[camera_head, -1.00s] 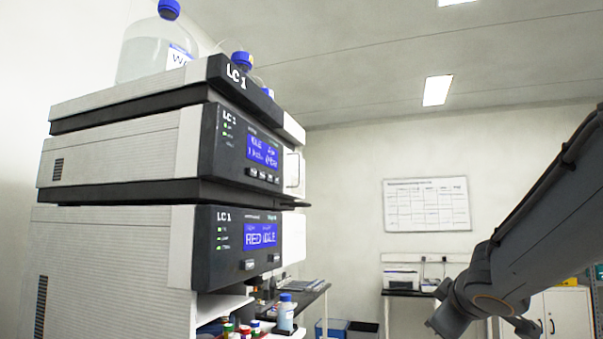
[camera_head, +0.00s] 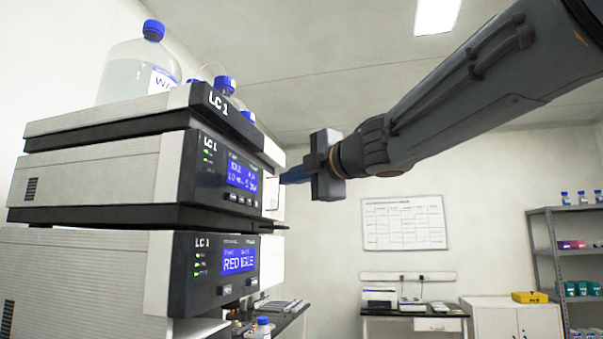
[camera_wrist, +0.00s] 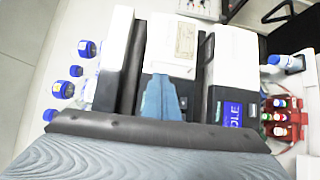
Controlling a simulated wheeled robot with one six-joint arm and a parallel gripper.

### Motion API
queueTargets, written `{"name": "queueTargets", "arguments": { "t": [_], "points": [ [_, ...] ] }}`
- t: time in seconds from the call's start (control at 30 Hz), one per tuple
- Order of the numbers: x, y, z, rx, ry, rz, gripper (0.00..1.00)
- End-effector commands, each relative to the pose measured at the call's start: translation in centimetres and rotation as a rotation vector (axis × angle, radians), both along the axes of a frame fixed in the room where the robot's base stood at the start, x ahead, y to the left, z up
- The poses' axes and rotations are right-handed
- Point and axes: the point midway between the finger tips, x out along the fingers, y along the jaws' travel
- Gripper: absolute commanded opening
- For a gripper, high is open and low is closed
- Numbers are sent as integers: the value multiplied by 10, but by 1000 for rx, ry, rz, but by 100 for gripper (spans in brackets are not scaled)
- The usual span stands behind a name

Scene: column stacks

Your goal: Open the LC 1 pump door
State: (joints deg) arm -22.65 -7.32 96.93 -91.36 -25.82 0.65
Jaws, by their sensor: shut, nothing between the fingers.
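The LC 1 stack stands at the left in the head view. Its upper display module (camera_head: 225,172) has a dark front with a lit blue screen, and I take it for the pump. A white door (camera_head: 272,196) with a thin handle is at that module's right end and looks closed. My gripper (camera_head: 284,178) has blue fingers, shut and empty, their tips close to this door; I cannot tell whether they touch. In the wrist view the blue fingers (camera_wrist: 163,98) point at a white panel (camera_wrist: 172,45) with a label plate. They hide part of the front.
A lower LC 1 module (camera_head: 215,268) reads "RED IDLE". Blue-capped bottles (camera_head: 140,70) stand on top of the stack. Small capped vials (camera_wrist: 283,118) and a bottle stand beside the lower module. A shelf rack (camera_head: 560,250) is at the right.

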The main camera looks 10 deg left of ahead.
Motion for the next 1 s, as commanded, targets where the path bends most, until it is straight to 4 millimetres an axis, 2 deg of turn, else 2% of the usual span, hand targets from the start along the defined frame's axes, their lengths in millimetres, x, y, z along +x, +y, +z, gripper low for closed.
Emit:
{"name": "queueTargets", "arguments": {
  "t": [0.1, 0.33, 0.7, 0.73, 0.8, 1.0],
  "points": [
    [14, 17, 0, 0, 3, 2, 0],
    [29, 35, 0, 1, 2, 3, 0],
    [32, 38, 0, 1, 1, 2, 0],
    [33, 17, 1, 1, 0, -7, 0],
    [32, 32, 0, 1, 1, 4, 0],
    [28, 42, 0, 0, 1, 44, 0]
  ]
}}
